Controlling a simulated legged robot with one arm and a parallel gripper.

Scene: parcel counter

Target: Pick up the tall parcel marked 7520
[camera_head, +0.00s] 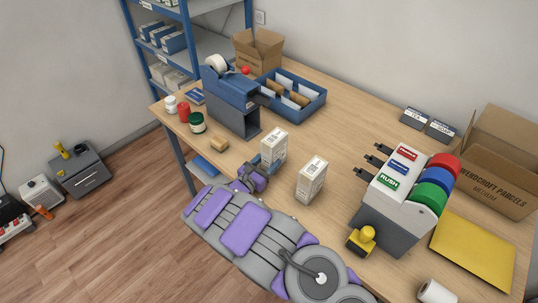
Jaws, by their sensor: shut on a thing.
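Two tall white parcels with small printed labels stand near the counter's front edge in the head view. My gripper (264,167) is at the lower part of the left tall parcel (273,144) and is shut on it. The gripper hides part of that parcel's base, so I cannot tell whether it touches the counter. The right tall parcel (312,179) stands free, a little right of my gripper and nearer the camera. The labels are too small to read, so I cannot tell which one says 7520.
A tape dispenser (232,100) and blue divided tray (296,94) stand behind. Jars (197,123) and a small tan block (218,144) lie left. A label stand (395,205), yellow envelope (474,252) and open carton (495,170) are right. The counter's back middle is clear.

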